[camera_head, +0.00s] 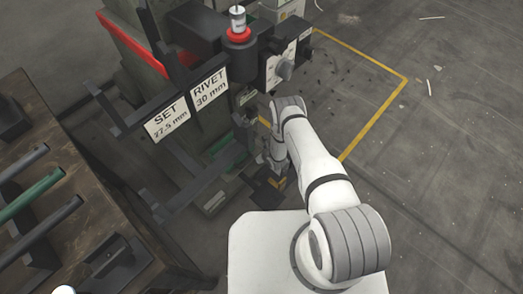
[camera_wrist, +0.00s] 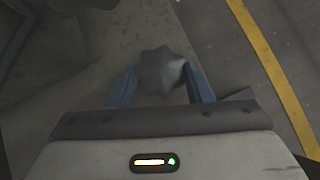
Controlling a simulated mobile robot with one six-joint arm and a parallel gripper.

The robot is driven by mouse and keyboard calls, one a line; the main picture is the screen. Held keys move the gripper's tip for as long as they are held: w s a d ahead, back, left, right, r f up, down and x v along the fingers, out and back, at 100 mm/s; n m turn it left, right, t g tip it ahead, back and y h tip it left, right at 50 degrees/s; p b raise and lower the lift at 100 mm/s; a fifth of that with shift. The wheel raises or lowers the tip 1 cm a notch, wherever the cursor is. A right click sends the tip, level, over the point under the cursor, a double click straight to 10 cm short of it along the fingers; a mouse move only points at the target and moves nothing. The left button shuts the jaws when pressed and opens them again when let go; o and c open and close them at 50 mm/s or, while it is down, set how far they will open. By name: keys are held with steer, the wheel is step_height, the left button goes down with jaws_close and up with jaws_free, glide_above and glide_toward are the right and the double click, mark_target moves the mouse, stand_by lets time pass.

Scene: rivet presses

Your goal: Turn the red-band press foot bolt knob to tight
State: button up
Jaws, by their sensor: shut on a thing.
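The press with the red band (camera_head: 238,36) stands at the upper middle in the head view. In the wrist view, a grey lobed knob (camera_wrist: 162,72) near the press foot sits between the two blue fingers of my gripper (camera_wrist: 162,87). The fingers are shut on the knob from both sides. In the head view, my arm reaches down beside the press and my gripper (camera_head: 276,172) is low near its foot. The knob cannot be made out there, and its tight or loose marking is not legible.
Two signs on the press read "SET 27.5 mm" (camera_head: 167,118) and "RIVET 30 mm" (camera_head: 209,88). Another grey knob (camera_head: 285,69) is on a white panel higher up. A wooden bench (camera_head: 110,215) with rods stands at the left. Yellow floor lines (camera_head: 376,122) border open floor at the right.

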stand_by(0.3)
steer(key=o, duration=1)
steer(key=shift+r, duration=0.1)
